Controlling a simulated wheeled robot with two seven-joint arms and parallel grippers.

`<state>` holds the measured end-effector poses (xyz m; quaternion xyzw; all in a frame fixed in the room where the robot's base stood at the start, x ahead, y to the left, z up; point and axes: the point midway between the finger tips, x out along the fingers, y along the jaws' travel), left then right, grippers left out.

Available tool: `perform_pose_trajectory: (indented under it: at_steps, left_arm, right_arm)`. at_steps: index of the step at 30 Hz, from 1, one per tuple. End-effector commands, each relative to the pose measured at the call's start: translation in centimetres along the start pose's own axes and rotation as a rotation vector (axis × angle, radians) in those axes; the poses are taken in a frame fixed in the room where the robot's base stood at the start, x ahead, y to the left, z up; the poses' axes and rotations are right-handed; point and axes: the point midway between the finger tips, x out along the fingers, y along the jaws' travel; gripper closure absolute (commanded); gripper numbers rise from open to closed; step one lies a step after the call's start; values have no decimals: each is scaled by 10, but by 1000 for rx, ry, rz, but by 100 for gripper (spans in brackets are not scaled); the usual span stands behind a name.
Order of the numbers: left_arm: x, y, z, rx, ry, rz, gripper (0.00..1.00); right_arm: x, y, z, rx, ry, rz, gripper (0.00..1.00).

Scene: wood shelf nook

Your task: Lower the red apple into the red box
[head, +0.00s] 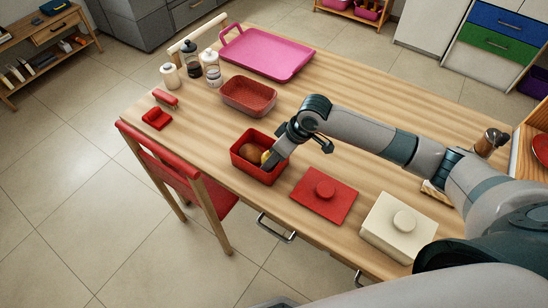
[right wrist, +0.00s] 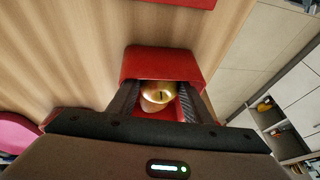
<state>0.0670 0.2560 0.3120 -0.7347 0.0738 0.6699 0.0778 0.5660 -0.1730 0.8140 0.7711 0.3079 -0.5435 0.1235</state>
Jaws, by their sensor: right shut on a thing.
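The red box (head: 241,165) is open and stands near the table's front edge. My right gripper (head: 269,158) reaches down into its right side. In the right wrist view my right gripper (right wrist: 158,98) is shut on a rounded apple that looks yellow (right wrist: 158,94), not plainly red, with a dark stem. The red box (right wrist: 160,62) is around and beneath it there. In the head view a yellow bit (head: 265,156) shows beside the fingers. A brown round thing (head: 248,151) lies in the box to its left. Contact with the box floor is hidden. My left gripper is not in view.
A red lid (head: 310,204) with a knob lies right of the box, then a cream lidded box (head: 385,238). A reddish basket (head: 249,96) and a pink tray (head: 265,50) stand behind. A red chair (head: 165,150) is at the left edge. Table right of the tray is clear.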

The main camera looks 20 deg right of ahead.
Motion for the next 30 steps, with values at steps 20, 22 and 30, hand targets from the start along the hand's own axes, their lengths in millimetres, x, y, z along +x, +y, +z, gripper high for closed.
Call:
perform_pose_trajectory:
  at_steps: [20,22,30]
  left_arm:
    - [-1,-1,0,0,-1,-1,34]
    - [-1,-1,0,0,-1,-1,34]
    - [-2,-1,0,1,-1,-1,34]
  right_arm:
    - [3,0,1,0,0,0,80]
    - [4,0,2,0,0,0,80]
    - [7,1,3,0,0,0,80]
